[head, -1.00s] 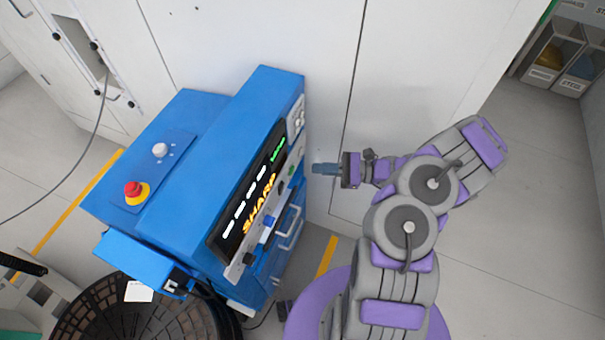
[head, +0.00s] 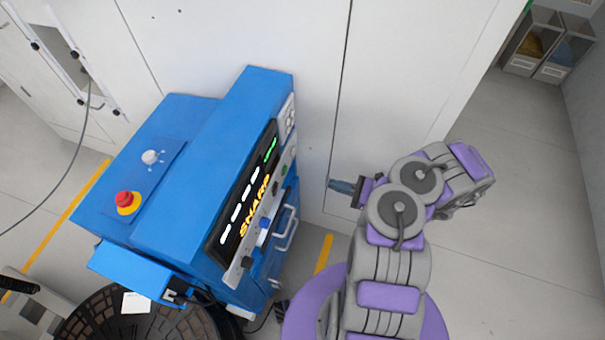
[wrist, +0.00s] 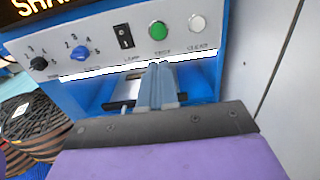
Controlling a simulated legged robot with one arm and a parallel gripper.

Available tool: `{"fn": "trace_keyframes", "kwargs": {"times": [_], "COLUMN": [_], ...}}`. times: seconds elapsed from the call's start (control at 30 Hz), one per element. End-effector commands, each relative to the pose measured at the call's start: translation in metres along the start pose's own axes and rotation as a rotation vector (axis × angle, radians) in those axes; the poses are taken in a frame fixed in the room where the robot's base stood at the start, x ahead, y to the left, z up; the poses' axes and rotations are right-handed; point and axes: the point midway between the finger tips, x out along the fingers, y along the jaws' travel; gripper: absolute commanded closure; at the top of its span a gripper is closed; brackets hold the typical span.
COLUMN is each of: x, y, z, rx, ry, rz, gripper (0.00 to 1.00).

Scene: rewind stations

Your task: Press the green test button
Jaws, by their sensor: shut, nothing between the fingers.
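The green test button (wrist: 158,31) is on the grey control strip of the blue machine, between a black rocker switch (wrist: 124,37) and a white button (wrist: 197,22) in the wrist view. My gripper (wrist: 158,68) is shut and empty. Its fingertips appear just below the green button in that picture; I cannot tell the exact gap in depth. In the head view my gripper (head: 332,184) is to the right of the blue machine (head: 190,200), apart from its front panel. The green button is small there (head: 284,169).
A blue knob (wrist: 80,52) and a black knob (wrist: 38,63) are left of the switch. A handle (head: 288,230) juts from the machine's front. A red emergency stop (head: 126,200) is on top.

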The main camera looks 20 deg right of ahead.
Motion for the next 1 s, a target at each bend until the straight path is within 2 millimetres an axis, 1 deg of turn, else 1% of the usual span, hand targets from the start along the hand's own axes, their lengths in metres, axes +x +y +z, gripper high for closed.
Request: {"fn": "trace_keyframes", "kwargs": {"times": [0.17, 0.27, 0.5, 0.7, 0.83, 1.0], "x": [0.017, 0.035, 0.083, 0.115, 0.13, 0.138], "y": [0.001, 0.001, 0.002, 0.001, 0.0, 0.001], "z": [0.0, -0.001, -0.001, -0.002, 0.0, 0.001], "rx": [0.0, -0.001, 0.001, -0.001, -0.002, -0.001], "ry": [-0.004, -0.001, -0.003, 0.0, -0.002, -0.002], "rz": [0.003, 0.005, 0.006, 0.004, 0.003, 0.002], "gripper": [1.0, 1.0, 1.0, 1.0, 1.0, 1.0]}}
